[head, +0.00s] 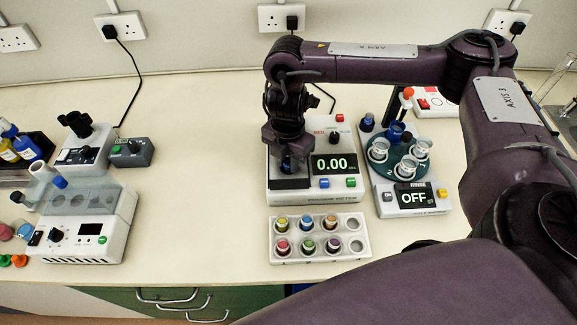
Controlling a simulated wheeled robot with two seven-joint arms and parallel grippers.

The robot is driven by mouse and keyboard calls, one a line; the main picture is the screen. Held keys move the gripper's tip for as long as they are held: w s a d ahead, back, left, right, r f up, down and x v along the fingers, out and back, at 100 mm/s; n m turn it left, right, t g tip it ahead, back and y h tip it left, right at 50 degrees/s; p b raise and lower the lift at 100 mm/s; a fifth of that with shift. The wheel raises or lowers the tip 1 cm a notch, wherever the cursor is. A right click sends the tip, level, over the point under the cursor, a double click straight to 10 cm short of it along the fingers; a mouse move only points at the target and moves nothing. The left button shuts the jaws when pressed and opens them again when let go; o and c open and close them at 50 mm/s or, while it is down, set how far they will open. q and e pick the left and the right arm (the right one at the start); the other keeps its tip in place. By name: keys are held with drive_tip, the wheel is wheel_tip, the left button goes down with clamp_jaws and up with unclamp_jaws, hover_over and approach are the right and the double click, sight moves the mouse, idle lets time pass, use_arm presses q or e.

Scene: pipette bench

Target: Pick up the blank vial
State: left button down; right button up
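My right gripper (287,162) points down over the left part of the meter with the 0.00 display (318,193). Its fingers are dark and mostly hidden by the wrist, so I cannot tell whether they are open or shut on something. A dark bluish patch shows at the fingers, too unclear to name. No vial that I can identify as the blank one is visible. The white vial rack (262,262) in front of the meter holds several vials with coloured caps; its two right-hand holes look empty. My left gripper is out of view.
A round-topped device reading OFF (413,197) with clear cups stands right of the meter. A white instrument (85,235) with a clear cover, a microscope-like device (85,140) and bottles stand at left. Bare bench lies between them and the meter. My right arm covers the right side.

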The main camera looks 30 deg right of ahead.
clamp_jaws()
drive_tip(key=shift+r, duration=0.15)
